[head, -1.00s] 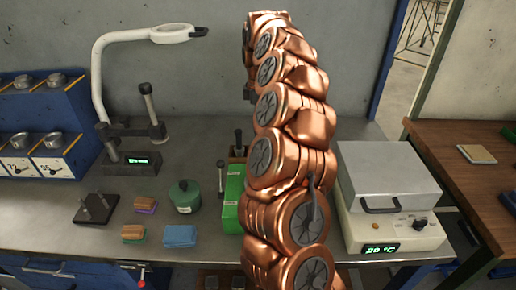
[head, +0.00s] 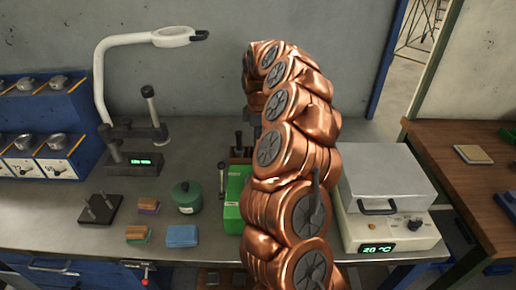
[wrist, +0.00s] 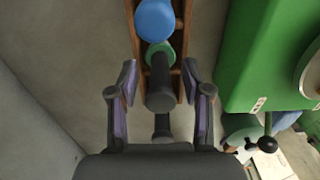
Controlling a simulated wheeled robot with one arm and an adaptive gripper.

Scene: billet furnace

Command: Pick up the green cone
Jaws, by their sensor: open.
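A green round piece (wrist: 161,45), seemingly the green cone, sits in a narrow wooden rack (wrist: 183,12) in the wrist view. A dark cylindrical handle rises from it toward the camera and hides much of it, so its cone shape cannot be made out. My gripper (wrist: 159,70) is open and empty, with its fingers on either side of the dark handle and apart from it. In the head view the rack (head: 238,155) shows only partly behind my arm, and my gripper is mostly hidden there.
A blue round piece (wrist: 155,20) sits beside the green one in the rack. A large green box (wrist: 262,50) stands close on the right in the wrist view. A magnifier lamp (head: 102,80) stands at left.

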